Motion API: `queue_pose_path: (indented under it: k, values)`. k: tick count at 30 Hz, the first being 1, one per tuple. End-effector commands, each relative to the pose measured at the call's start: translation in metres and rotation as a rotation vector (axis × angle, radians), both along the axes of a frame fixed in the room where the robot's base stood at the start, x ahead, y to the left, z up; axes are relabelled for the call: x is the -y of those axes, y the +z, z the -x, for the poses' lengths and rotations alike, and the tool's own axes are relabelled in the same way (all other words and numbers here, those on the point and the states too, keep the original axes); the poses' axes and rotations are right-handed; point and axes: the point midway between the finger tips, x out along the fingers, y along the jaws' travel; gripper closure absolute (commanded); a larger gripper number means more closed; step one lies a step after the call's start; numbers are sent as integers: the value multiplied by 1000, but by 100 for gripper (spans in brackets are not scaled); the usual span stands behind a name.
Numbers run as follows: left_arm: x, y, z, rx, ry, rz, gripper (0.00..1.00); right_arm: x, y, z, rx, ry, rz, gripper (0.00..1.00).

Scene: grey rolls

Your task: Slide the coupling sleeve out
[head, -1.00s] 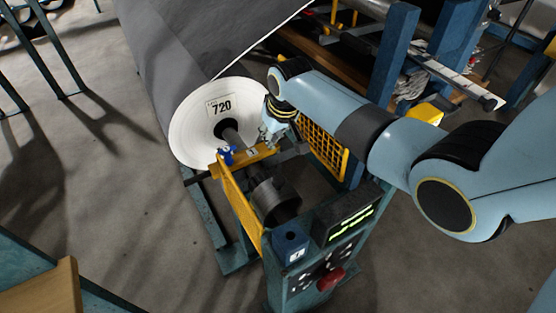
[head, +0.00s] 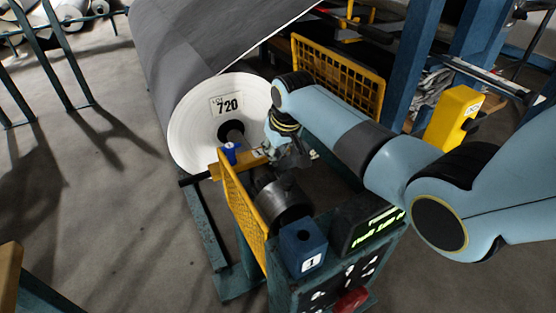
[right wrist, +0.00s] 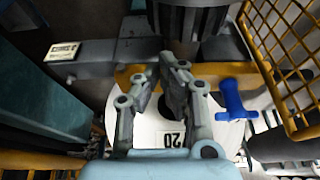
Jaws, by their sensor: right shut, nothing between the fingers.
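A dark cylindrical sleeve (head: 283,203) lies behind the blue box marked 1, in line with the roll's core; I take it for the coupling sleeve. In the right wrist view a dark ribbed cylinder (right wrist: 190,18) shows at the top edge, partly cut off. My right gripper (head: 304,156) is shut and empty, above the far side of the sleeve, beside the yellow bar (head: 228,165). In the right wrist view its fingertips (right wrist: 174,66) are together in front of that bar. The shaft between roll and sleeve is largely hidden. My left gripper is not in view.
The big grey roll (head: 185,45) with white end label 720 stands behind. A blue handle (head: 230,150) sits on the yellow bar. A yellow mesh guard (head: 243,213) stands left of the sleeve, another (head: 338,75) behind. A control panel (head: 365,235) stands in front right.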

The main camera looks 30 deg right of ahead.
Motion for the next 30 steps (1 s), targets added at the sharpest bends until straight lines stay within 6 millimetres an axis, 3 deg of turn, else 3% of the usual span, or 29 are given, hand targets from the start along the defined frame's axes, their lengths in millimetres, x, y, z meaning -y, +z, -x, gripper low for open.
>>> queue_pose_path:
  k: [3, 9, 23, 30]
  values:
    - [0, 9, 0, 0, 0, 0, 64, -1, 2, 18, -2, 1, 0, 100]
    - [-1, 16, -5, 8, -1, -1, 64, -2, 1, 37, 0, 0, 0, 100]
    - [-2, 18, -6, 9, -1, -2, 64, -2, 0, 42, -1, 0, 0, 100]
    - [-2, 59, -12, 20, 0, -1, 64, -5, 7, 77, -7, 0, 0, 100]
